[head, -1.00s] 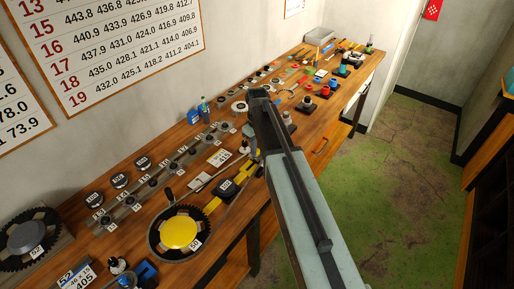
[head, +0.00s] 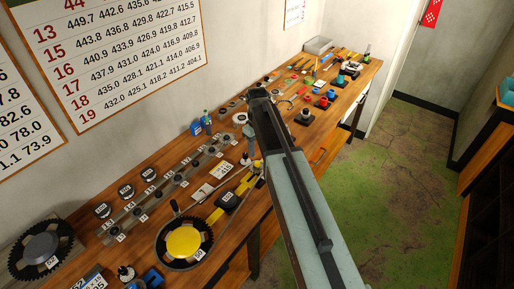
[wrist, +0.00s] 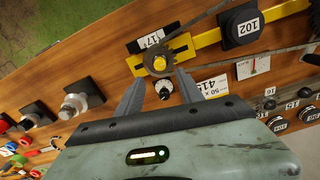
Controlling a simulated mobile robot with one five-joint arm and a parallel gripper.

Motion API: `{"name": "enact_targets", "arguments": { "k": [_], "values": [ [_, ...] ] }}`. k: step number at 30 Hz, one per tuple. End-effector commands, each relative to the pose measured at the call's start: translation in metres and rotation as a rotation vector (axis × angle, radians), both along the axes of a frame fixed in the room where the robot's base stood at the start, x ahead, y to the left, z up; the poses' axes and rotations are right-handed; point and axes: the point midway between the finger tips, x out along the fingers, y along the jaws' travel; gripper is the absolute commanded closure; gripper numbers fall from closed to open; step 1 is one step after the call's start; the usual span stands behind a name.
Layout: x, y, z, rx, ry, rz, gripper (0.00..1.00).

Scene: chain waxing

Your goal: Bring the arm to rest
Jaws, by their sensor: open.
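My arm (head: 300,190) reaches from the bottom of the head view up over the long wooden bench. My gripper hangs from its far end, mostly hidden behind the arm there. In the wrist view my gripper (wrist: 157,80) is open, its two dark fingers spread with nothing held. Between and just beyond the fingertips are a small round black-and-white knob (wrist: 164,89) and the end of a yellow bar (wrist: 162,52) tagged 17. I cannot tell whether a finger touches either.
A toothed ring with a yellow disc (head: 184,240) stands on the near bench, a chain running from it. A rail of numbered sprockets (head: 165,187) lies behind. A blue bottle (head: 196,127) stands by the wall. Green floor (head: 385,190) is open at the right.

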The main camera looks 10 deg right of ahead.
Motion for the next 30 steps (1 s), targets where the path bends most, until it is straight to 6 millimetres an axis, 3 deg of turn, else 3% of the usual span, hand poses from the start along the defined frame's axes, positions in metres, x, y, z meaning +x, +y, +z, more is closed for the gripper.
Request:
{"name": "enact_targets", "arguments": {
  "k": [14, 19, 24, 30],
  "values": [
    [0.0, 0.0, 0.001, 0.0, 0.0, 0.0, 0.56],
    [-0.005, 0.0, -0.031, 0.0, 0.0, 0.0, 0.56],
    [-0.07, 0.0, -0.081, 0.0, 0.0, -0.049, 0.56],
    [-0.151, 0.0, -0.108, 0.0, 0.001, -0.285, 0.56]
  ]
}}
